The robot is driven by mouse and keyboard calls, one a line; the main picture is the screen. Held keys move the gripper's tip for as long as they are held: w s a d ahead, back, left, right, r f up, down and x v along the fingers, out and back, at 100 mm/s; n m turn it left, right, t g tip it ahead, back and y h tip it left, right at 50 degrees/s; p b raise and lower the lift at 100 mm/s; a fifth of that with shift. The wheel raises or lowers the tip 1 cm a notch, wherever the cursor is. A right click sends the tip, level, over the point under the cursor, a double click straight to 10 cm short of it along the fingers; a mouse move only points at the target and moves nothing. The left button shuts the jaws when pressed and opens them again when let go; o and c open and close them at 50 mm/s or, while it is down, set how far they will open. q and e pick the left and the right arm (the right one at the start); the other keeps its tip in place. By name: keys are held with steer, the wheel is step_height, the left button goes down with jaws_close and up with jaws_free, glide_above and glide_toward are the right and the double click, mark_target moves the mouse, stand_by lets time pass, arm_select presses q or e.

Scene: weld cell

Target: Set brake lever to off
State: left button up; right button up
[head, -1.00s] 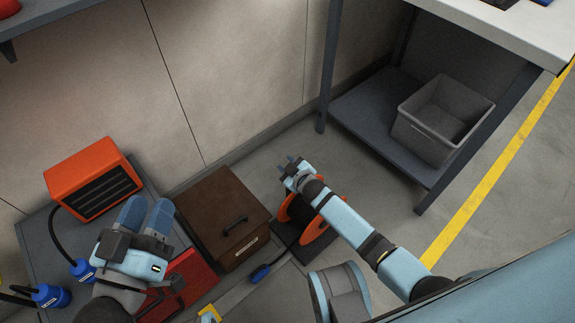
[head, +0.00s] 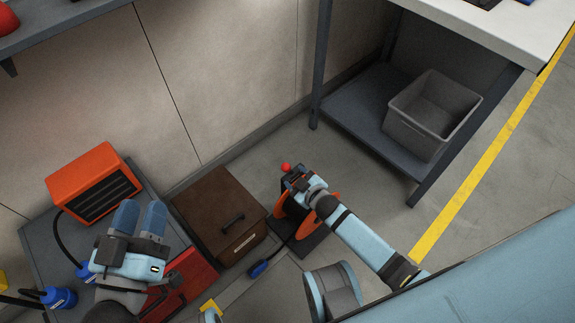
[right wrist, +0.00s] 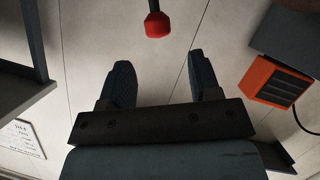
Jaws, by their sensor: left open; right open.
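The brake lever shows as a red knob (head: 286,167) just beyond my right gripper (head: 297,177) in the head view. In the right wrist view the red knob (right wrist: 157,25) is on a dark rod, ahead of and apart from the two open fingers of my right gripper (right wrist: 161,80). The orange cable reel (head: 327,209) stands on the floor under my right arm, which hides part of it. Where the lever joins the reel stand is hidden. My left gripper (head: 139,219) is open and empty above the left bench, far from the lever.
A brown box (head: 213,207) with a black handle stands left of the reel. A red case (head: 190,280) and an orange heater (head: 92,183) are on the low bench. A table with a grey bin (head: 432,113) on its lower shelf stands at right. A blue connector (head: 258,269) lies on the floor.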

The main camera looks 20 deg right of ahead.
arm_select(q)
steer(key=shift+w+a+f+g+y+p, duration=0.1)
steer(key=shift+a+f+g+y+p, duration=0.15)
steer(key=shift+f, duration=0.45)
steer(key=shift+a+f+g+y+p, duration=0.15)
steer(key=shift+f+g+y+p, duration=0.15)
steer(key=shift+f, duration=0.4)
arm_select(e)
steer(key=shift+v, duration=2.25)
